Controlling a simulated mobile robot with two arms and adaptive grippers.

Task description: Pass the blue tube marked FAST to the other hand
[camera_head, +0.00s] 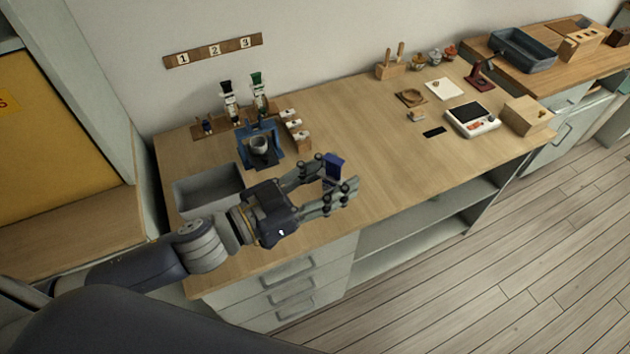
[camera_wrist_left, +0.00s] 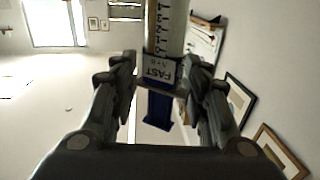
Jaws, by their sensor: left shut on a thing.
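The blue tube marked FAST (camera_wrist_left: 160,72) is between the fingers of my left gripper (camera_wrist_left: 162,90) in the left wrist view. Its label reads FAST, with a scaled clear barrel above and a blue part below. In the head view my left gripper (camera_head: 333,183) is shut on the tube, whose blue end (camera_head: 335,165) sticks up between the fingers. The gripper is above the front part of the wooden bench (camera_head: 385,185). My right gripper is not in view.
A grey tray (camera_head: 180,195) and a blue stand with a cup (camera_head: 260,146) are left of the gripper. A scale (camera_head: 473,121) and a wooden box (camera_head: 527,115) are at the right. The bench middle is clear.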

